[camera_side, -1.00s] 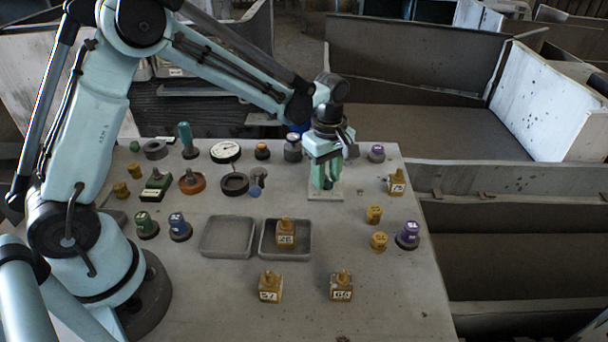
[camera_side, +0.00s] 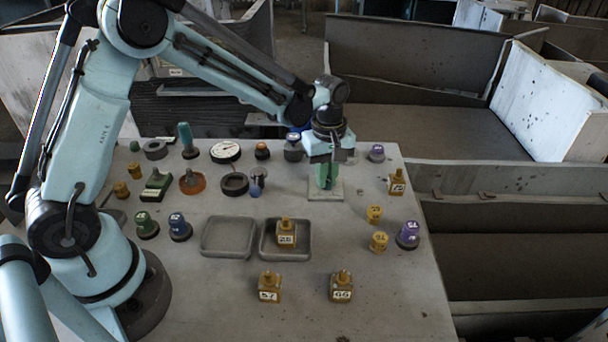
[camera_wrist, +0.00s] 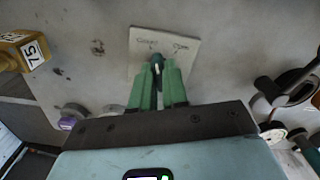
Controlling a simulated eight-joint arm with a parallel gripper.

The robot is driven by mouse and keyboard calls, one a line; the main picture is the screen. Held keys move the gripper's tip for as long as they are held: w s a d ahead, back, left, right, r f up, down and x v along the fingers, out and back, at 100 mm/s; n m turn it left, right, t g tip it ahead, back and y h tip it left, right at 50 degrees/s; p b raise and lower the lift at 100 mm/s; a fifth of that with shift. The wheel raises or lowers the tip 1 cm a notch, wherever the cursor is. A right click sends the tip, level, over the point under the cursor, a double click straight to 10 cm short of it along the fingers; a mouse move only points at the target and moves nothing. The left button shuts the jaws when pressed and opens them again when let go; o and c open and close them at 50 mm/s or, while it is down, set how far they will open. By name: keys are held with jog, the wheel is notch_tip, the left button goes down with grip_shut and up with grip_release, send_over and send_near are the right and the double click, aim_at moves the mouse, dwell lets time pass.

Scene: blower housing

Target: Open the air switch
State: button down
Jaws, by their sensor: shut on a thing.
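The air switch is a pale square plate (camera_wrist: 183,45) on the bench, with two printed labels that seem to read "Close" on the left and "Open" on the right in the wrist view. The plate also shows in the side view (camera_side: 336,193) under my gripper (camera_side: 325,184). A small dark teal lever (camera_wrist: 157,59) stands on the plate. In the wrist view the green fingers of my gripper (camera_wrist: 158,76) are shut on this lever. The fingers hide its lower part, so I cannot tell exactly which way it leans.
Two grey trays (camera_side: 228,237) lie nearer the front, the right one holding a yellow block (camera_side: 286,236). Knobs and a dial gauge (camera_side: 226,151) stand left. Bench right around the plate is clear.

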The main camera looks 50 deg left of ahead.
jog(key=shift+m, duration=1)
jog(key=m, duration=0.4)
jog(key=shift+m, duration=0.4)
jog(key=m, duration=0.4)
jog(key=c, duration=1.2)
grip_release()
jog(key=shift+c, duration=0.2)
